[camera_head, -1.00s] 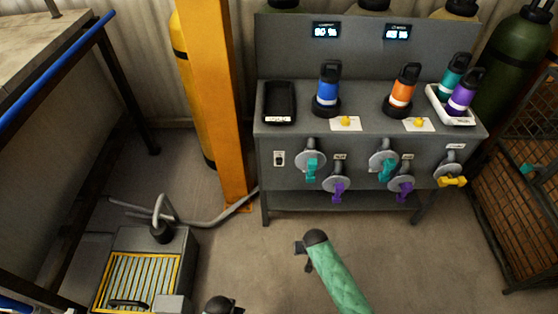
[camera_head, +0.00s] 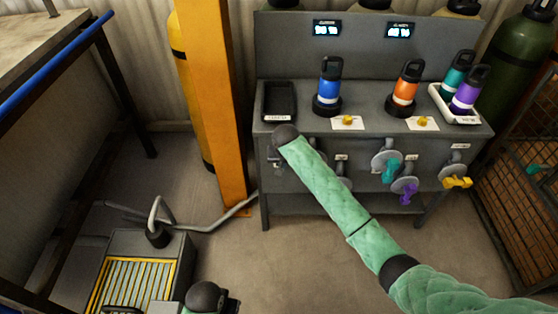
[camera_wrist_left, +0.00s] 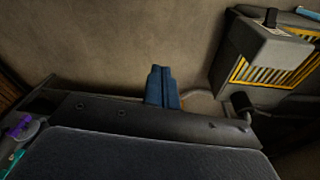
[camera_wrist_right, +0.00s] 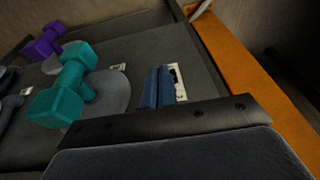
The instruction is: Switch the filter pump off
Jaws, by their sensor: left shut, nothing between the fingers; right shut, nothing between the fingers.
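A small switch on a white plate (camera_wrist_right: 177,82) sits on the grey front panel, at its left end. In the right wrist view the dark blue fingers of my right gripper (camera_wrist_right: 160,86) are shut, empty and right beside the plate, partly covering it; I cannot tell if they touch it. In the head view my right gripper (camera_head: 275,163) is at the panel's left end and hides most of the switch. The switch's position cannot be made out. My left gripper (camera_wrist_left: 162,86) is shut and empty, above the floor; its wrist shows at the head view's bottom edge.
Teal handles (camera_head: 390,170) and purple handles (camera_head: 407,194) hang on the panel, with a yellow one (camera_head: 457,182) at right. Blue (camera_head: 329,86) and orange (camera_head: 405,88) bottles stand on top. A yellow post (camera_head: 213,100) is close left. A box with a yellow grille (camera_head: 172,285) stands on the floor.

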